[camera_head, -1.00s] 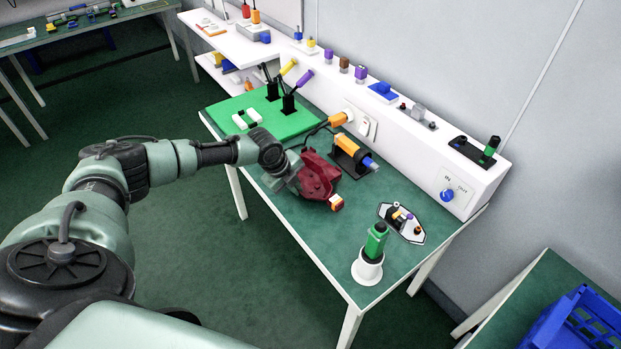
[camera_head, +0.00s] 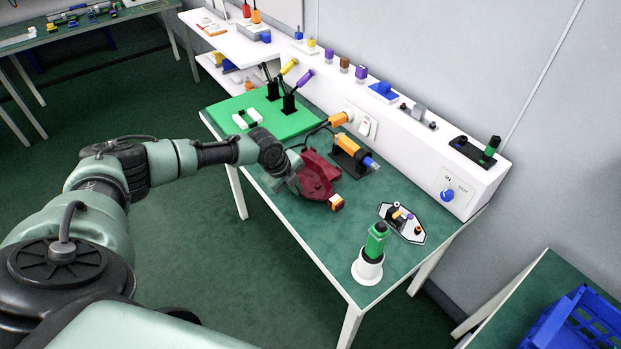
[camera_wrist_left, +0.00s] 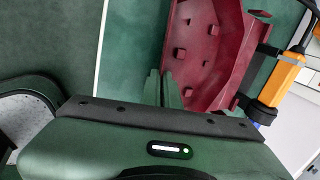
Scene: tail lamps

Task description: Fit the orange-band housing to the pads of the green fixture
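The dark red housing (camera_head: 318,174) is an open shell near the middle of the table, with a small orange band (camera_head: 337,202) at its near end. In the left wrist view the housing (camera_wrist_left: 205,55) shows its inside with several small square studs. My left gripper (camera_head: 291,181) is at its left edge; in the wrist view the fingers (camera_wrist_left: 166,90) are close together on the housing's near-left wall. I cannot tell whether the housing touches the table. The green fixture (camera_head: 285,122) is a flat board at the table's far left, with white pads (camera_head: 247,119) on top. My right gripper is out of view.
An orange tool in a black holder (camera_head: 350,155) stands close behind the housing. Two black posts with yellow and purple handles (camera_head: 290,100) rise from the fixture.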

